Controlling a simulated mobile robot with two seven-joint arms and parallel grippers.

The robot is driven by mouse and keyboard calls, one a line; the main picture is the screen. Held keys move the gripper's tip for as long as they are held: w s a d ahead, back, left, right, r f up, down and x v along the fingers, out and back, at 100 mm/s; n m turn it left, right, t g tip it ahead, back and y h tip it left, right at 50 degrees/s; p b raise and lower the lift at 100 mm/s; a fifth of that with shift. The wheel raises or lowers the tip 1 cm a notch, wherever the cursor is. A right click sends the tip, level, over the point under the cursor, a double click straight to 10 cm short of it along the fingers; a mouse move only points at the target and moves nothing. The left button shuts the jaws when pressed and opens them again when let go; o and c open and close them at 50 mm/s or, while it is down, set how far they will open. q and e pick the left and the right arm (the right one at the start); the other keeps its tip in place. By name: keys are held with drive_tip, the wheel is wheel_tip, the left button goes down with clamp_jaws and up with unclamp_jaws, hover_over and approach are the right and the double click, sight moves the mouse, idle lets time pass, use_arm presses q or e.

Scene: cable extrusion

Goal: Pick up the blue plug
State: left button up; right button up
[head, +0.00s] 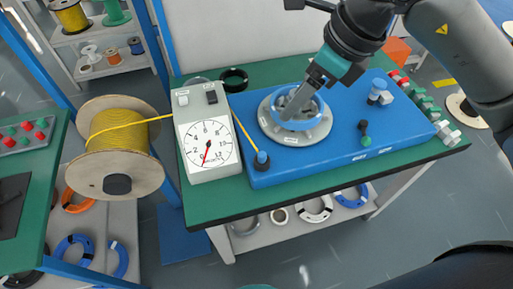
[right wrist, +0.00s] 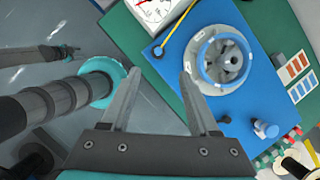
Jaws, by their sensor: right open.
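A second blue-topped piece (head: 262,158) on a dark base stands at the panel's front left, where the yellow cable ends. I cannot tell for sure which is the named plug. My right gripper (head: 294,104) hangs over the round grey fixture, left of the knob. In the right wrist view its fingers (right wrist: 161,72) are apart with nothing between them.
A round fixture with a blue ring (right wrist: 228,62) rises mid-panel. A gauge box (head: 207,135) stands left of the panel, and a yellow cable spool (head: 115,145) farther left. Coloured connectors (head: 425,103) line the right edge.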

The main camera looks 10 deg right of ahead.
drive_tip(key=b, duration=0.4)
approach(263, 154)
drive_tip(key=b+x, duration=0.3)
drive_tip(key=x, duration=0.1)
drive_tip(key=shift+f, duration=0.3)
drive_tip(key=b+x, duration=0.1)
drive_tip(key=x, duration=0.2)
drive_tip(key=shift+w+a+f, duration=0.15)
drive_tip(key=shift+f, duration=0.05)
drive_tip(key=shift+w+a+f, duration=0.15)
drive_tip(key=shift+w+f, duration=0.05)
drive_tip(key=shift+f, duration=0.4)
use_arm(q)
drive_tip(key=w+a+f, duration=0.3)
drive_tip(key=w+f, duration=0.3)
drive_tip(key=f, duration=0.1)
drive_tip(key=shift+f+t, duration=0.2)
drive_tip(key=shift+t, duration=0.2)
drive_tip(key=shift+s, duration=0.1)
use_arm(e)
clamp_jaws()
